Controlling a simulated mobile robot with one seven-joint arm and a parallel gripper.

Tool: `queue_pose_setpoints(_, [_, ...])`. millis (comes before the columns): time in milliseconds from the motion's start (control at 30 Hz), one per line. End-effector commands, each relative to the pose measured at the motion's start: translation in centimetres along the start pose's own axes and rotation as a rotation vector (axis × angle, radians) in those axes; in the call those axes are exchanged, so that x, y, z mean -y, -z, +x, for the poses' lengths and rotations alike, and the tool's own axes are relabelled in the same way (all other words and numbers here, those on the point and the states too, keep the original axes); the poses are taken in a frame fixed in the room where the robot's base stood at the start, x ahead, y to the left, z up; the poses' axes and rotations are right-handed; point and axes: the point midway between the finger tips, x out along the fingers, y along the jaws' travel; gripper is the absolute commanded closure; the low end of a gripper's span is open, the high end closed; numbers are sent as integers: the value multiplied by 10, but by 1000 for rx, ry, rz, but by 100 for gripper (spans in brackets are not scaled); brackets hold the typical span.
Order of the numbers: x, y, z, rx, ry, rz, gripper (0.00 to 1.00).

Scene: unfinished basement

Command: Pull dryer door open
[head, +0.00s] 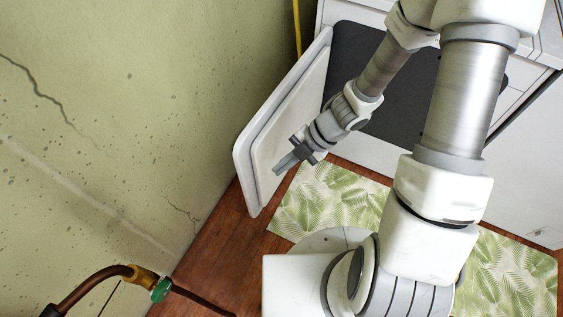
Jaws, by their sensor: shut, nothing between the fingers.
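The dryer door (286,128) is a white panel standing swung out to the left from the white dryer (357,17). Its outer edge is near the green wall. The dryer's dark opening (362,47) shows behind my arm. My gripper (282,170) is shut and empty. I cannot tell whether the fingertips touch the door. My arm hides part of the opening.
A green wall (100,110) with cracks runs along the left, close to the door. A leaf-patterned mat (312,200) lies on the wooden floor (212,250) before the dryer. A copper-coloured pipe with a green fitting (161,290) is at bottom left. A yellow pipe (297,25) runs behind the door.

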Motion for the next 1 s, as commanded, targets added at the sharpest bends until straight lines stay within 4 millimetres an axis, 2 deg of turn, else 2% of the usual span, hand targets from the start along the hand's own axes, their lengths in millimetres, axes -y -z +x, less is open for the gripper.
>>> queue_pose_setpoints(33, [3,-2,17,-4,1,0,100])
queue_pose_setpoints(300, [2,-2,68,-3,0,-1,100])
queue_pose_setpoints(400, [-16,0,70,1,0,-5,100])
queue_pose_setpoints(600, [-33,0,78,1,0,-3,100])
queue_pose_setpoints(1000, [-36,0,79,2,0,1,100])
